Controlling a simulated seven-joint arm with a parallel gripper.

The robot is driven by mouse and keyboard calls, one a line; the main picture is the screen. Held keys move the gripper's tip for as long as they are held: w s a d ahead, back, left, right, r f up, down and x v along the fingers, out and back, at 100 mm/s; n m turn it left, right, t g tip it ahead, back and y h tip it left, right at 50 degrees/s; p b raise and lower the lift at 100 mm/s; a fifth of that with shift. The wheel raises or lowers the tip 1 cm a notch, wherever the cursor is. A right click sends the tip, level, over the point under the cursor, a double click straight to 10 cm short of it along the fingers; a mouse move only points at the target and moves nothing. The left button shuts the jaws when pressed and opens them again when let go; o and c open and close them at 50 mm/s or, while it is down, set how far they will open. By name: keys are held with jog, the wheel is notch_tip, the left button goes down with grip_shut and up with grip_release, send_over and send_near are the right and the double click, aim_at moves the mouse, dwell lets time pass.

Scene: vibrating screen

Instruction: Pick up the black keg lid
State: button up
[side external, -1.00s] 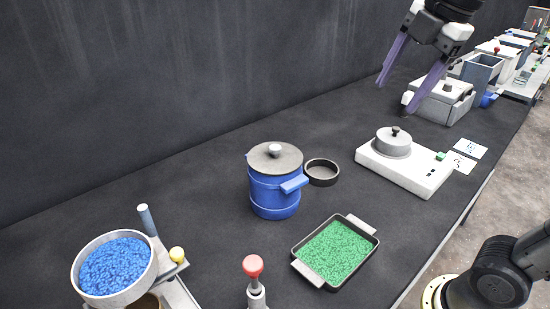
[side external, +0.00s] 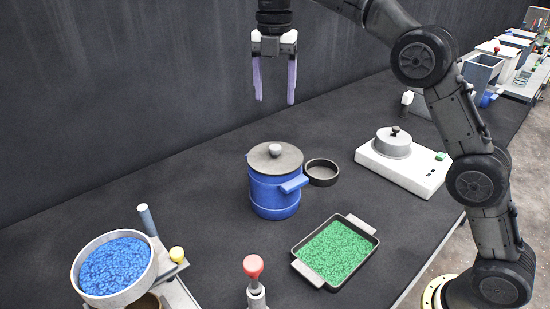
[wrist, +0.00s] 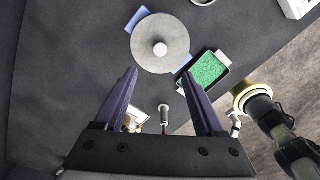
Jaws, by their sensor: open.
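A blue keg (side external: 272,196) stands upright on the dark table. A dark grey-black lid (side external: 259,160) with a pale round knob (side external: 275,150) sits on top of it. In the wrist view the lid (wrist: 172,58) is a grey disc with its knob (wrist: 160,49) near the middle, and blue handles show beside it. My gripper (side external: 274,101) is open and empty, its purple fingers pointing down, well above the keg and apart from the lid. In the wrist view my gripper (wrist: 164,100) shows both fingers spread, with the lid beyond the tips.
A black ring-shaped dish (side external: 322,182) sits right behind the keg. A tray of green granules (side external: 368,227), a red-knobbed lever (side external: 253,267) and a pan of blue granules (side external: 76,276) are in front. A white hotplate-like device (side external: 425,184) stands right. Table left of the keg is clear.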

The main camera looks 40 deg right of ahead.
aim_at(275, 147)
notch_tip(275, 147, down, 13)
grip_shut()
dwell(0.9)
